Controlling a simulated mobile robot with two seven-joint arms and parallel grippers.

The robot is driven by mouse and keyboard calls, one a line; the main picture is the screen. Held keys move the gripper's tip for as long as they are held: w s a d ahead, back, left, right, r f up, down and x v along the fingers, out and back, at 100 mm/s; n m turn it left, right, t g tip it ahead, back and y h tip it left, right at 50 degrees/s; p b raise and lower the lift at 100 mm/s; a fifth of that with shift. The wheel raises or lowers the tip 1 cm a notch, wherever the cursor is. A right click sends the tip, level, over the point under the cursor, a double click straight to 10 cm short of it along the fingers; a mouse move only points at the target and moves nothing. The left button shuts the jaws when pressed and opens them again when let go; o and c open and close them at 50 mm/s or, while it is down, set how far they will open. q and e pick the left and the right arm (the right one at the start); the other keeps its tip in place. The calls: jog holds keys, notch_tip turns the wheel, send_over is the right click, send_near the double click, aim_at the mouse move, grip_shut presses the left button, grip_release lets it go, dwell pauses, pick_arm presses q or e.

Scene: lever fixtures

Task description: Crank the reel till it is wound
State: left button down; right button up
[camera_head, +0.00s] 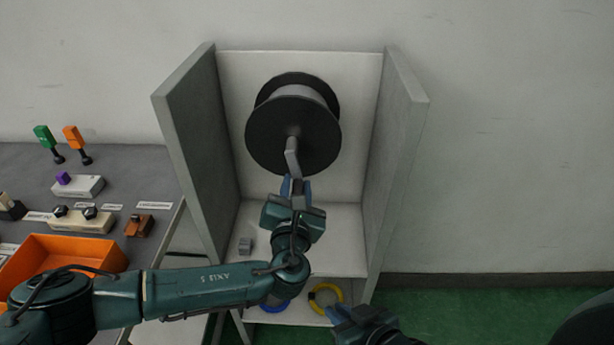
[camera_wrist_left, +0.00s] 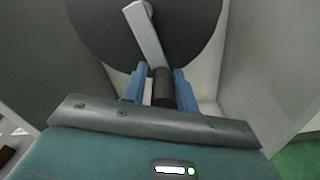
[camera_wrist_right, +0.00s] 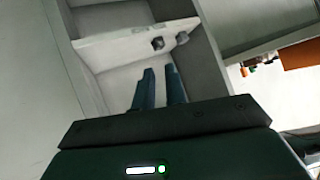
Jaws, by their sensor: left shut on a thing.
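The black reel (camera_head: 265,135) is mounted inside the grey cabinet, facing me, with a pale winding between its two discs. Its grey crank arm (camera_head: 292,158) hangs almost straight down from the hub. My left gripper (camera_head: 296,190) is at the crank's lower end. The left wrist view shows its blue fingers on both sides of the dark handle (camera_wrist_left: 163,88), shut on it. My right gripper (camera_head: 342,316) is low, in front of the cabinet's lower right. In the right wrist view its fingers (camera_wrist_right: 162,80) are a little apart with nothing between them.
The cabinet's side walls (camera_head: 190,130) (camera_head: 405,140) flank the reel closely. A small grey block (camera_head: 245,245) sits on its shelf. A yellow ring (camera_head: 340,295) and a blue ring (camera_head: 275,306) lie below. A table at left holds an orange tray (camera_head: 105,252) and several levers.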

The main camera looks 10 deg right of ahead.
pick_arm(q)
jog(key=shift+s+d+r, duration=0.1)
jog(key=shift+s+d, duration=0.1)
jog(key=shift+d, duration=0.1)
pick_arm(e)
jog(key=w+d+m, duration=0.1)
jog(key=w, duration=0.1)
jog(key=w+d+r+m+g, duration=0.1)
jog(key=w+m, duration=0.1)
jog(key=w, duration=0.1)
jog(key=w+d+r+m+g+h, duration=0.1)
jog(key=w, duration=0.2)
jog(key=shift+d+m, duration=0.3)
jog(key=shift+d, duration=0.1)
grip_shut()
jog(key=w+r+g, duration=0.1)
jog(key=w+r, duration=0.2)
jog(key=r, duration=0.5)
jog(key=w+r+n+g+y, duration=0.1)
jog(key=w+r, duration=0.2)
jog(key=r, duration=0.5)
jog(key=w+r+g, duration=0.1)
jog(key=w+r, duration=0.2)
jog(key=r, duration=0.5)
jog(key=x, duration=0.9)
jog(key=shift+a+f, duration=0.3)
jog(key=shift+a, duration=0.15)
